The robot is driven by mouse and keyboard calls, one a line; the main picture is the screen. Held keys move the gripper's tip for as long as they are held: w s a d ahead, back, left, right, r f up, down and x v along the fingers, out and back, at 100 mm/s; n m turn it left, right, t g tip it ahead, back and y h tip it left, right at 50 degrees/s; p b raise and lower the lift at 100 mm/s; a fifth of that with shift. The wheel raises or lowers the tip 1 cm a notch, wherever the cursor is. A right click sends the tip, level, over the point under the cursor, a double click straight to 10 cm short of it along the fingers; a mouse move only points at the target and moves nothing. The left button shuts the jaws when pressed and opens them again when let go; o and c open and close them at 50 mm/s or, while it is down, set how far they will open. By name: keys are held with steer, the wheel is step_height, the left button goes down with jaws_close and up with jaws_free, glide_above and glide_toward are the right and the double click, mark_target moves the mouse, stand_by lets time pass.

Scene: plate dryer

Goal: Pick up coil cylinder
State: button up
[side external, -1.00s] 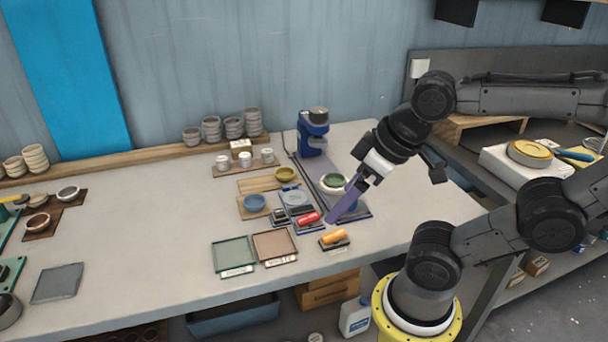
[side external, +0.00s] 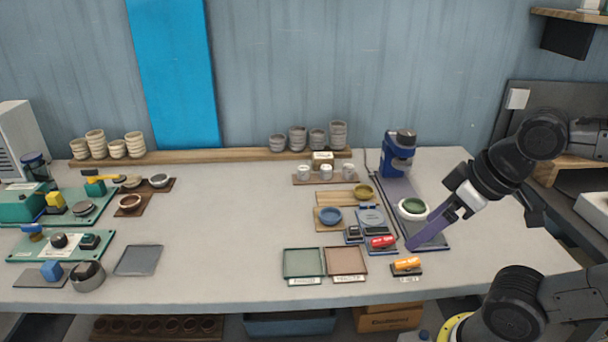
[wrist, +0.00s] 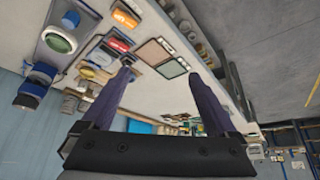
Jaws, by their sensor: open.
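I cannot tell for sure which thing is the coil cylinder; two small cylinders lie near my gripper. An orange cylinder (side external: 407,263) lies on a small dark base near the front edge of the table, and it also shows in the wrist view (wrist: 125,18). A red cylinder (side external: 382,242) lies on a blue tray just behind and left of it, and it shows in the wrist view (wrist: 118,44). My gripper (side external: 410,247), with purple fingers, points down just right of the red cylinder and behind the orange one. In the wrist view my gripper (wrist: 158,70) is open with nothing between its fingers.
Green (side external: 304,263) and brown (side external: 346,262) square trays lie left of the orange cylinder. A white ring with a green centre (side external: 412,208) sits close behind my fingers. A blue machine (side external: 398,155) stands at the back. The table's middle left is clear.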

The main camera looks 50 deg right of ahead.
steer(key=shift+c, duration=0.4)
steer(key=w+d+r+m+t+h, duration=0.1)
steer(key=w+d+r+m, duration=0.15)
steer(key=w+r, duration=0.6)
steer(key=w+d+r+m+h, duration=0.1)
steer(key=w+d+r+m, duration=0.15)
steer(key=w+r, duration=0.65)
steer(key=m+g, duration=0.3)
glide_above(304, 168)
steer(key=s+a, duration=0.2)
step_height(304, 168, down, 28)
steer(key=shift+n+h, duration=0.3)
steer(key=shift+h, duration=0.1)
steer(key=shift+x, duration=2.7)
steer(key=shift+s+d, duration=0.1)
steer(key=shift+d, duration=0.05)
